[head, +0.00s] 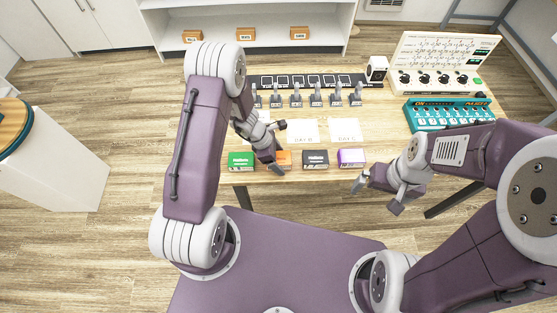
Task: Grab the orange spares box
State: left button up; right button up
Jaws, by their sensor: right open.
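The orange spares box (286,158) lies at the near edge of the wooden table, between a green box (240,161) and a black box (315,159). Part of it is hidden behind my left gripper. My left gripper (280,147) is at the box, its two fingers spread apart. One finger is in front of the box's left part, and I cannot tell whether it touches. My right gripper (377,196) is open and empty, off the table's near edge to the right of the purple box.
A purple-and-white box (351,157) is right of the black one. White sheets (345,130), a row of grey clamps (316,98), a teal unit (447,114) and a panel with knobs (443,62) are on the table. Small crates (244,34) sit on a shelf behind.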

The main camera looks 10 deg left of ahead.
aim_at(285, 158)
pick_arm(q)
jog(key=c, duration=1.3)
jog(key=shift+r+p, duration=0.5)
jog(key=shift+p, duration=0.1)
jog(key=r, duration=0.4)
jog(key=shift+d+p, duration=0.2)
jog(key=shift+p, duration=0.1)
jog(key=s+d+r, duration=0.5)
jog(key=d+r, duration=0.1)
jog(key=d, duration=0.4)
jog(key=shift+s+r, duration=0.25)
